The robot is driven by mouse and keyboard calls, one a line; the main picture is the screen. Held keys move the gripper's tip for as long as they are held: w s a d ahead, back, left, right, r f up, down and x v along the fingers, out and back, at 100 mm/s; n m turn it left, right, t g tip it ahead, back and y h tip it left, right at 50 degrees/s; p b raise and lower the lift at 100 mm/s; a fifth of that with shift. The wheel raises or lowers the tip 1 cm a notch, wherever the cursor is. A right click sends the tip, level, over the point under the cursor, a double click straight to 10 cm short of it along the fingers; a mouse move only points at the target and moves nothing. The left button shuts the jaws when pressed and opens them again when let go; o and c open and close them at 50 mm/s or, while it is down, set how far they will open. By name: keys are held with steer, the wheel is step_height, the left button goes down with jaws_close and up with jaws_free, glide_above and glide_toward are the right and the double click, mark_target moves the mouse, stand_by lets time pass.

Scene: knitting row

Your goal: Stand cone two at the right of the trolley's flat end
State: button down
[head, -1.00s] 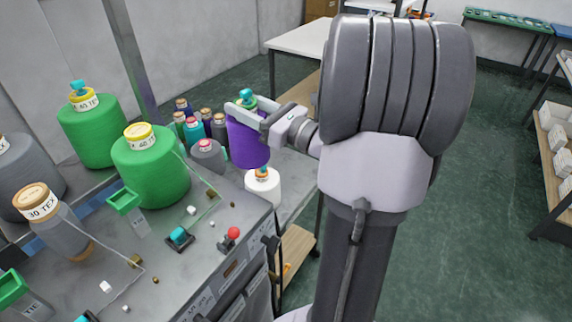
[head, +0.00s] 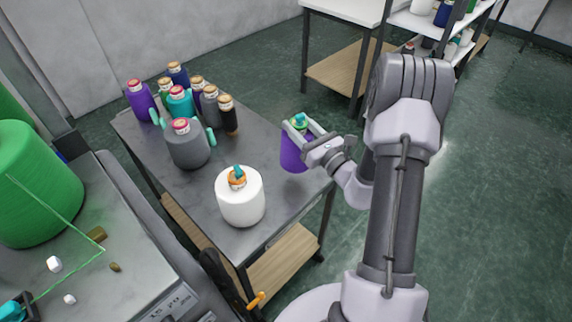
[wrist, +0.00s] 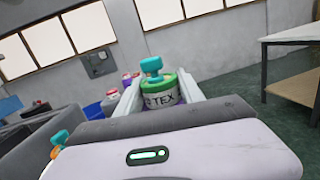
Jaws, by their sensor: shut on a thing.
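A purple cone (head: 293,156) with a green and teal top is in my gripper (head: 299,127), which is shut around its top. The cone hangs upright at the trolley's right edge in the head view; I cannot tell if it touches the top. In the wrist view its green collar (wrist: 160,88), marked TEX, and teal knob show between my fingers. The grey trolley top (head: 205,205) carries a white cone (head: 240,200) with an orange and teal top near its front end, and a grey cone (head: 187,148) further back.
Several small coloured cones (head: 180,103) cluster at the trolley's far end. Bare metal lies between the white cone and the purple one. A machine with a large green cone (head: 38,185) stands at the left. A white table (head: 345,10) stands behind, with open floor at right.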

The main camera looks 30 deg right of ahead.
step_height(320, 180, down, 7)
steer(key=b, duration=0.2)
steer(key=shift+a, duration=0.15)
steer(key=c, duration=0.7)
jaws_free()
steer(key=shift+f, duration=0.1)
